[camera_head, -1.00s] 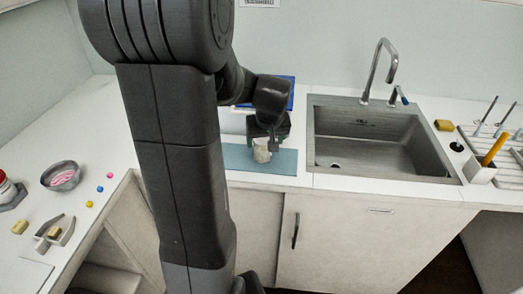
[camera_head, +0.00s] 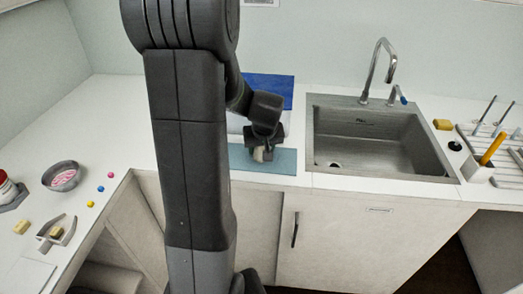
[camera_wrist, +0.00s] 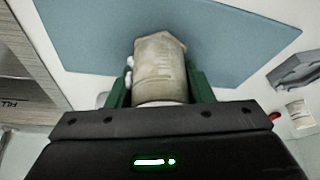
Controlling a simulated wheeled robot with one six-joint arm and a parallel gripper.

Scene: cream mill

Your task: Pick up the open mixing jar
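The mixing jar is a small cream-beige jar (camera_head: 259,154) standing on the blue-grey mat (camera_head: 285,162) left of the sink. In the wrist view the jar (camera_wrist: 160,68) lies between the green fingers of my gripper (camera_wrist: 160,85), one finger on each side. White bits show at its left edge, by the left finger. In the head view my gripper (camera_head: 262,145) is low at the mat and hides part of the jar. I cannot tell whether the fingers press on it.
The sink (camera_head: 370,140) with its tap (camera_head: 378,70) is right of the mat. A blue panel (camera_head: 270,90) stands behind my gripper. A rack with pegs (camera_head: 495,140) is at far right.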

